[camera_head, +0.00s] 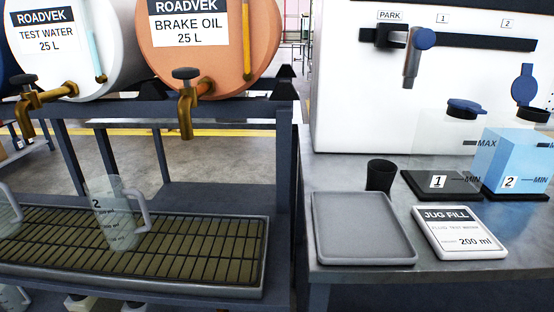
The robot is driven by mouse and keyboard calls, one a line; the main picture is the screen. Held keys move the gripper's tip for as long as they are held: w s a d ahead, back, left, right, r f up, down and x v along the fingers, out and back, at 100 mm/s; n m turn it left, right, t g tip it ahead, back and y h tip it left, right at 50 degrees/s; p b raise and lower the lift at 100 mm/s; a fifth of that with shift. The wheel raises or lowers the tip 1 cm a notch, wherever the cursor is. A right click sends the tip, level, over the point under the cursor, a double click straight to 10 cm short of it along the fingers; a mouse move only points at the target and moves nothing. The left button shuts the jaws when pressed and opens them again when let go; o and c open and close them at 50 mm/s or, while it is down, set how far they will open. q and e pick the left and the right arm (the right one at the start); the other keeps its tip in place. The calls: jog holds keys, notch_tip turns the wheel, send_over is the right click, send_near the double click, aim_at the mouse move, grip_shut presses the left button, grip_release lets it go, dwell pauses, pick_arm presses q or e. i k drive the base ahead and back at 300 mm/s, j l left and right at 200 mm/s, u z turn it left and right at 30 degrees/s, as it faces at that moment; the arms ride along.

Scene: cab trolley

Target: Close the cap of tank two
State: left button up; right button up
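Tank two (503,160) stands at the right on the bench, with a label "2" on its front and light blue liquid inside. Its blue cap (522,86) is swung up and stands open above the black neck (528,114). Tank one (440,150), left of it, is clear and looks empty; its blue cap (464,107) lies flat over its neck. Neither of my grippers is in view.
A grey tray (363,252), a black cup (380,175) and a "JUG FILL" card (461,232) are on the bench before the tanks. A nozzle (414,60) hangs at the panel. Jug 2 (117,225) stands on the drip grate (180,245) under the drums.

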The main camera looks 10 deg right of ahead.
aim_at(524, 89)
jog(key=l+z, duration=0.1)
jog(key=z, duration=2.25)
jog(key=l, duration=0.1)
